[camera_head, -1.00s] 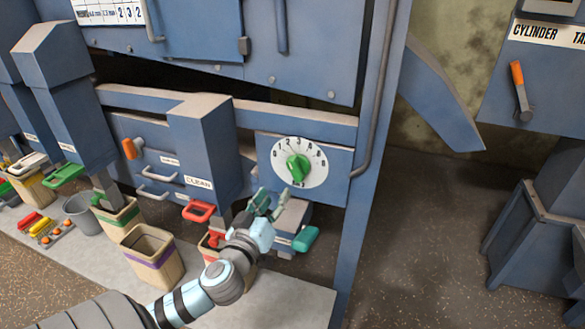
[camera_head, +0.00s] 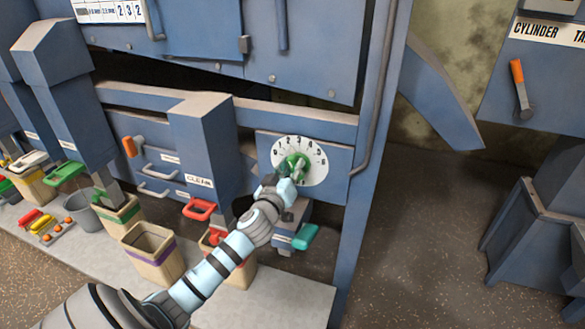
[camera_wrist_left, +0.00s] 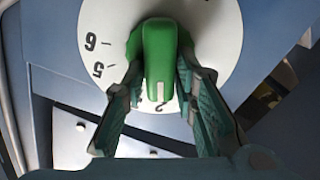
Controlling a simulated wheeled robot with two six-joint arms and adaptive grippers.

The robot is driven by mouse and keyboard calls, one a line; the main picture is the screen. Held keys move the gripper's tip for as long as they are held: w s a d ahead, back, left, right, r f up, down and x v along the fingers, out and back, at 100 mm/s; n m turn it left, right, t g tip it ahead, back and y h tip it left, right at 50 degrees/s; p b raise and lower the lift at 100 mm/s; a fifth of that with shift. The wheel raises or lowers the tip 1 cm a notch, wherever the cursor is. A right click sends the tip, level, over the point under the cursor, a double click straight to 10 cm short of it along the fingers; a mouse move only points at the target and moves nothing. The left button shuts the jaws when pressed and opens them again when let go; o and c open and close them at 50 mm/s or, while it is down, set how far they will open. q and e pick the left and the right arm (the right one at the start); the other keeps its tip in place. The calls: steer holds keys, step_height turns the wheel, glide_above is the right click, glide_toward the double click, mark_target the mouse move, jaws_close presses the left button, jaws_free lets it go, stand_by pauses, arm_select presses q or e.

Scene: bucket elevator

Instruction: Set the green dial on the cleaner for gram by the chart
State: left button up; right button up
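The green dial (camera_head: 294,164) is a knob on a round white numbered face (camera_head: 317,168), on a blue panel of the cleaner. My left gripper (camera_head: 287,175) is at the knob, its fingers on either side of it. In the left wrist view the knob (camera_wrist_left: 160,55) stands between the open fingers (camera_wrist_left: 157,85); firm contact on both sides does not show. The knob's white mark points down there, at a partly hidden numeral that looks like a 2. The chart (camera_head: 108,11) is at the top left, cut off and too small to read fully. My right gripper is not in view.
A teal handle (camera_head: 305,237) sits just below the dial panel. A red handle (camera_head: 199,208) and an orange lever (camera_head: 131,146) are to the left. Several baskets and a grey bucket (camera_head: 82,212) stand below. A blue post (camera_head: 372,150) rises right of the dial.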

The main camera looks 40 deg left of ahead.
arm_select(q)
jaws_close()
steer(key=shift+m, duration=0.4)
steer(key=m, duration=0.3)
steer(key=m+p, duration=0.1)
steer(key=m, duration=0.2)
steer(key=d+m, duration=0.1)
steer(key=m, duration=0.1)
steer(key=shift+w+m+p, duration=0.15)
steer(key=shift+m+p, duration=0.15)
steer(key=shift+m, duration=0.1)
